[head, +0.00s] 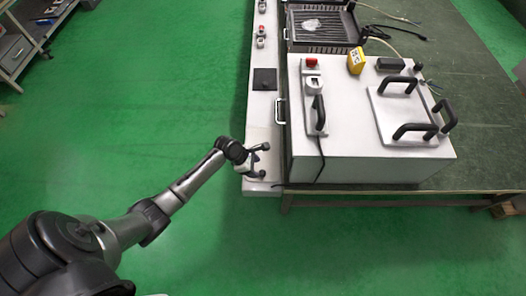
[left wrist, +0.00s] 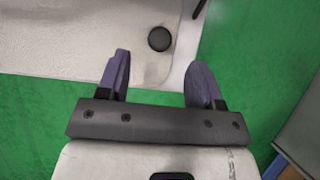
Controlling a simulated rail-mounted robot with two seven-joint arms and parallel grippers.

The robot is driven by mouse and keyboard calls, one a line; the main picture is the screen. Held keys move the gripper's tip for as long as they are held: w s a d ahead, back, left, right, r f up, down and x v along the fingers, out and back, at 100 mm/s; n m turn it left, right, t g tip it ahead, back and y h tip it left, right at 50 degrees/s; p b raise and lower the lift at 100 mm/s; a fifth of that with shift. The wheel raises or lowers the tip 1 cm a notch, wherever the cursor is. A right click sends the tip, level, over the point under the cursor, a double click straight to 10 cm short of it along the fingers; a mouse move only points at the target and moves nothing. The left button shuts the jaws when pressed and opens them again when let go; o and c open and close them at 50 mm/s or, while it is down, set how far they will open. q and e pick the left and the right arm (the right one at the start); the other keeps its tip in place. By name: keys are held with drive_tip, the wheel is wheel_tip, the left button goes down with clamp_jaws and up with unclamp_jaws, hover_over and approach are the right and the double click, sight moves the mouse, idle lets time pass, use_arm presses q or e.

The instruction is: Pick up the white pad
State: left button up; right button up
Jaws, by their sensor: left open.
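A small, crumpled whitish piece (head: 312,23) lies on the dark ribbed tray at the back; it may be the white pad, but it is too small to tell. My left gripper (head: 262,161) is open and empty, over the near end of the long white ledge, far from that piece. In the left wrist view, the open fingers (left wrist: 160,65) point toward a round black knob (left wrist: 159,39) on a white surface. No pad shows between them. My right gripper is in neither view.
The white ledge (head: 262,120) runs along the bench's left side with a black square (head: 265,79) on it. A large white box (head: 350,150) with black handles stands right of my left gripper. A yellow device (head: 356,60) sits on it.

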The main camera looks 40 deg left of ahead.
sight(262, 172)
use_arm(q)
drive_tip(key=shift+b+x, duration=1.45)
drive_tip(key=shift+x, duration=1.1)
drive_tip(key=shift+f, duration=0.25)
drive_tip(key=shift+r, duration=0.1)
clamp_jaws()
